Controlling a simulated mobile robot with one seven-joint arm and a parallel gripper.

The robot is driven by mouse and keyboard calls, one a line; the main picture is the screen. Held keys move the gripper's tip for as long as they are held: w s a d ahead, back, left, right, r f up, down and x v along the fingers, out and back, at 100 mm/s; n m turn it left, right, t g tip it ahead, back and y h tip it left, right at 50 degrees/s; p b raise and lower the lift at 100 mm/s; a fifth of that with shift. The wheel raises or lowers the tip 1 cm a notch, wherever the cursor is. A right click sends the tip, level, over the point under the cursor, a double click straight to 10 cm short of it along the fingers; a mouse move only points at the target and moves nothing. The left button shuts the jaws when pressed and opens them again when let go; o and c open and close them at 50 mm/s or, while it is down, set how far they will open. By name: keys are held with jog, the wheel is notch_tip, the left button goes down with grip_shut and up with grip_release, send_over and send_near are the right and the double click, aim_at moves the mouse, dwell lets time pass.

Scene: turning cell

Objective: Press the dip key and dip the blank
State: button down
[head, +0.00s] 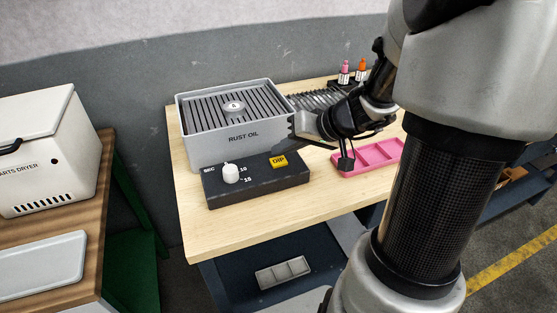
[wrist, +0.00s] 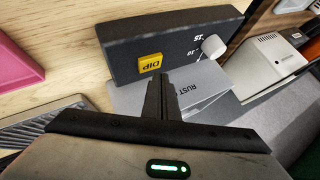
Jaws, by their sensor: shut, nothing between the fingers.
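The yellow DIP key (head: 279,161) sits on top of a black control box (head: 250,186), to the right of a white SEC knob (head: 231,173). In the wrist view the key (wrist: 150,63) lies just beyond my fingertips, with a small apparent gap; contact cannot be told. My gripper (wrist: 161,80) is shut and empty. In the head view my gripper (head: 293,126) is over the right front of the grey RUST OIL tank (head: 215,148), behind and above the key. The tank has a slatted top with a round marked disc (head: 235,106) in its middle. I cannot make out a blank.
A pink compartment tray (head: 367,157) lies right of the box, with a grey rack (head: 315,99) and small bottles (head: 344,72) behind. A white parts dryer (head: 40,150) stands on the left table. The wooden bench front (head: 225,230) is clear.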

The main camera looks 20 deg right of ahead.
aim_at(283, 163)
jog(key=shift+f, duration=0.15)
dwell(0.5)
jog(key=shift+f+b, duration=0.3)
jog(key=shift+b, duration=0.55)
jog(key=shift+f+b, duration=0.45)
jog(key=shift+b, duration=0.25)
jog(key=shift+r, duration=0.2)
dwell(0.5)
jog(key=shift+r+p, duration=0.35)
jog(key=shift+r, duration=0.45)
jog(key=shift+r+p, duration=1.35)
jog(key=shift+r, duration=1.1)
